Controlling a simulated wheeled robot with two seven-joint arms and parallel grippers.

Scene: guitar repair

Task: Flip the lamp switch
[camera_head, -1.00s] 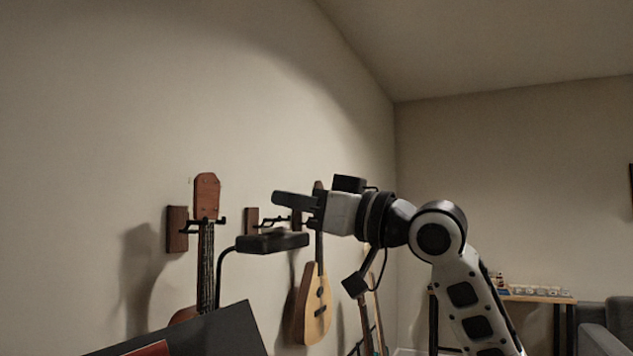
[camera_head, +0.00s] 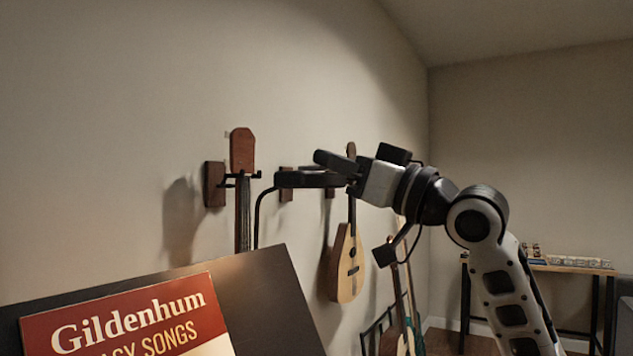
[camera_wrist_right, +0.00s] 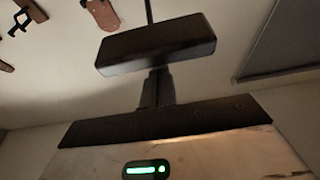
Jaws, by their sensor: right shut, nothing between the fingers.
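The lamp has a flat black head (camera_head: 300,180) on a thin curved black neck (camera_head: 258,215), above a music stand. In the right wrist view its dark head (camera_wrist_right: 157,43) lies just beyond my fingers. My right gripper (camera_head: 331,160) is shut and empty, its fingers pointing left at the right end of the lamp head. In the head view the fingers overlap the head's upper edge; I cannot tell whether they touch. The shut fingers also show in the wrist view (camera_wrist_right: 157,88). I cannot make out the switch. My left gripper is out of view.
The dark music stand (camera_head: 265,290) holds a red songbook (camera_head: 130,325) at lower left. A guitar (camera_head: 242,150) and a small mandolin-like instrument (camera_head: 347,265) hang on the wall behind the lamp. A table (camera_head: 560,267) stands far right.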

